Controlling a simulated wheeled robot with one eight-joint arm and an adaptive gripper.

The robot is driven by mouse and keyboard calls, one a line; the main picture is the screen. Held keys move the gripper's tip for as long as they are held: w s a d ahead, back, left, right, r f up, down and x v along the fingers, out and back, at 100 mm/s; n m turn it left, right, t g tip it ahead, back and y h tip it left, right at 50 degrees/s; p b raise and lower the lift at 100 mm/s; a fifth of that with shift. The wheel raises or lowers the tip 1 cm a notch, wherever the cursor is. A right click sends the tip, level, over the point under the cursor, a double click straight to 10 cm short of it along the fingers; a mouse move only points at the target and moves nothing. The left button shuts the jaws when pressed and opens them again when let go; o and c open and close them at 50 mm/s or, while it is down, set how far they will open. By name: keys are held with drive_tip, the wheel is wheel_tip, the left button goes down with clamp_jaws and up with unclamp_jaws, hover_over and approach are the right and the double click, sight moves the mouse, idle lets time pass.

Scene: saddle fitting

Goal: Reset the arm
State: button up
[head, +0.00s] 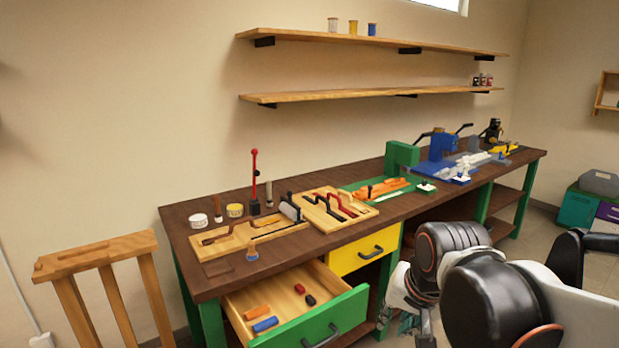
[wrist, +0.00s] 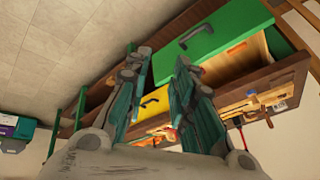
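My gripper (head: 395,328) hangs low in front of the workbench, to the right of the open drawer in the head view. In the wrist view my gripper (wrist: 160,55) shows two teal fingers spread apart with nothing between them. My arm is folded at the lower right of the head view and hides part of the bench front. The wrist view is rolled over, with the green drawer front (wrist: 212,33) and yellow drawer front (wrist: 152,103) beyond the fingers.
The brown workbench (head: 232,284) carries tool boards and fixtures. Its green-fronted drawer (head: 320,325) is pulled out, holding several small coloured pieces. The yellow drawer (head: 365,250) is shut. A wooden stand (head: 97,254) is at left. Tiled floor (wrist: 70,45) is open before the bench.

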drive_tip(key=s+d+n+t, duration=0.2)
drive_tip(key=s+d+n, duration=0.2)
drive_tip(key=s, duration=0.6)
drive_tip(key=shift+s+f+h, duration=0.3)
drive_tip(key=shift+s, duration=0.1)
drive_tip(key=shift+a, duration=0.15)
idle(0.4)
